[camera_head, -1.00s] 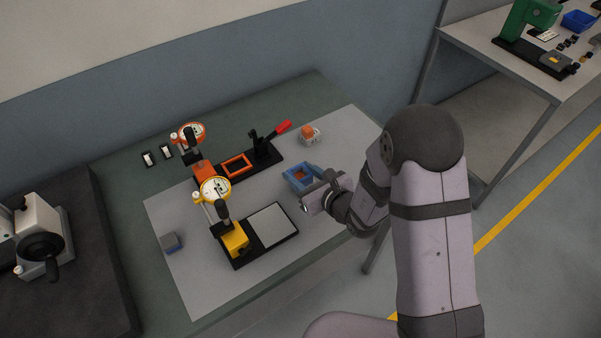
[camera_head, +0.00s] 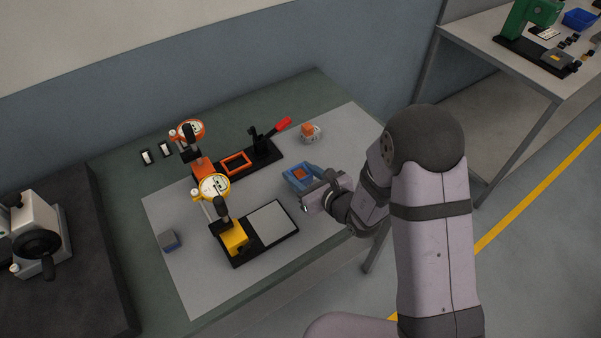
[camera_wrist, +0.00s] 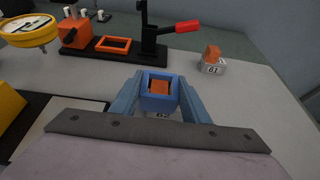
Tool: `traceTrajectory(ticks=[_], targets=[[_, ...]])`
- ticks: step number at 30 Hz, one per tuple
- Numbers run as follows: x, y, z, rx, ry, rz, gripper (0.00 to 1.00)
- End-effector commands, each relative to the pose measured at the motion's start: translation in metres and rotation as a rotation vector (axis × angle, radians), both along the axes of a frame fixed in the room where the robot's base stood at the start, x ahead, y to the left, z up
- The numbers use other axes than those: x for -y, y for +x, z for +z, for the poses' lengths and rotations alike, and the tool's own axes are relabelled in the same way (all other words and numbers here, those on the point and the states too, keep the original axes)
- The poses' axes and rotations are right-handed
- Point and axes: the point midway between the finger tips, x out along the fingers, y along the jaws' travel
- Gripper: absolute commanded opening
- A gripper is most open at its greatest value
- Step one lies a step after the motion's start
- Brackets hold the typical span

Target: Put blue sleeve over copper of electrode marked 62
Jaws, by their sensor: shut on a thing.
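The blue sleeve (camera_wrist: 160,100) is a square open frame held between the two blue-grey fingers of my gripper (camera_wrist: 160,98). A copper block (camera_wrist: 160,87) shows inside its opening. The label 62 (camera_wrist: 163,115) is partly visible just below the sleeve, on the electrode's base, most of which is hidden. The sleeve surrounds the copper; how far down it sits I cannot tell. In the head view the sleeve (camera_head: 290,182) and copper (camera_head: 299,173) show at the tip of my gripper (camera_head: 303,182). Electrode 61 (camera_wrist: 213,65) stands apart at the upper right, its copper bare.
A black fixture with an orange frame (camera_head: 236,164) and a red-handled clamp (camera_head: 278,128) lies behind. Two dial gauges (camera_head: 214,187) and a black-edged plate (camera_head: 270,224) stand left. A small grey-blue block (camera_head: 169,241) lies far left. The grey mat around the electrode is clear.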

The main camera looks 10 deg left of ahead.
Motion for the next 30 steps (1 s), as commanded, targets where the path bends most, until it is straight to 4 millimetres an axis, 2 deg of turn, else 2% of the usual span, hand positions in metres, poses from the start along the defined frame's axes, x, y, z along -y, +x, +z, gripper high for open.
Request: traceTrajectory(ticks=[7, 8, 10, 22, 30], targets=[[0.000, 0.000, -0.001, 0.000, 0.000, 0.000, 0.20], [0.000, 0.000, -0.001, 0.000, 0.000, 0.000, 0.46], [0.000, 0.000, -0.001, 0.000, 0.000, 0.000, 0.63], [0.002, -0.002, 0.000, -0.001, -0.001, 0.000, 0.63], [0.020, -0.019, 0.009, 0.001, 0.000, -0.002, 0.63]])
